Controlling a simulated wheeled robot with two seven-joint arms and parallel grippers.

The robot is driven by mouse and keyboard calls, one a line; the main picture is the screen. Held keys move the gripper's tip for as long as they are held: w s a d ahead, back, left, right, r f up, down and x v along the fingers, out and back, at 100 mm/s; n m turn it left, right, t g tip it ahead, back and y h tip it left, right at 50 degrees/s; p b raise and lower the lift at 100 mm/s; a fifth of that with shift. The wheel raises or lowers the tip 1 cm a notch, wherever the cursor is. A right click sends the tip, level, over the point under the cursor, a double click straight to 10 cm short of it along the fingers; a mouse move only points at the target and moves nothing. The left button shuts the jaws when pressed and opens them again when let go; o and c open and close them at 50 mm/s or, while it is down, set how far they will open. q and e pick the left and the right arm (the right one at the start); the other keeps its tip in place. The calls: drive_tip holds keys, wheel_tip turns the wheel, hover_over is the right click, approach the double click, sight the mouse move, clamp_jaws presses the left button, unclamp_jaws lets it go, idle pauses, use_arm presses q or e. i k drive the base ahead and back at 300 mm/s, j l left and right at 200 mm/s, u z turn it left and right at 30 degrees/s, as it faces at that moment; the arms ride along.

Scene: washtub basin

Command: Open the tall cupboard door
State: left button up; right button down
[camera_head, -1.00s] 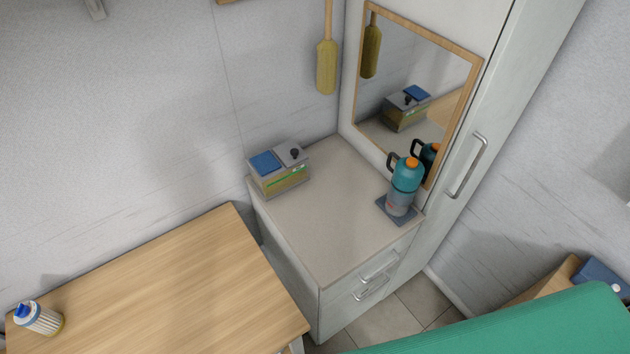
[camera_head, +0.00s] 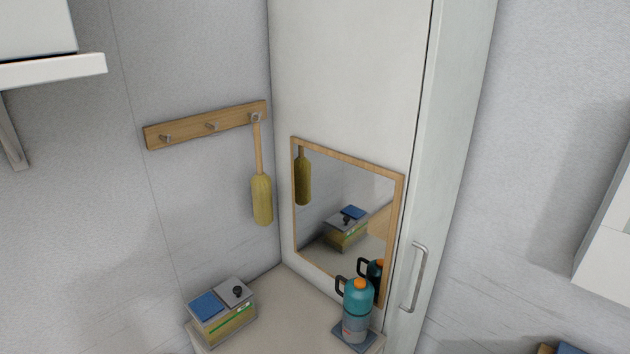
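The tall cupboard (camera_head: 350,80) is white and stands in the corner, with a wood-framed mirror (camera_head: 345,215) on its left side. Its narrow door (camera_head: 450,150) faces right and looks closed. A metal bar handle (camera_head: 415,278) runs upright on the door, right of the mirror. Neither of my grippers is in the view.
A teal bottle (camera_head: 356,305) with an orange cap stands on a dark pad on the low cabinet top (camera_head: 295,300), near the handle. A box (camera_head: 221,312) sits to its left. A wooden hook rail (camera_head: 207,124) holds a yellow paddle (camera_head: 262,198). White cabinets show at both edges.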

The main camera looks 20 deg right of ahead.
sight(461, 33)
drive_tip(key=l+z, duration=0.2)
drive_tip(key=z, duration=0.2)
drive_tip(key=l+z, duration=0.2)
drive_tip(key=z, duration=0.2)
drive_tip(key=l+z, duration=0.2)
drive_tip(key=z, duration=0.15)
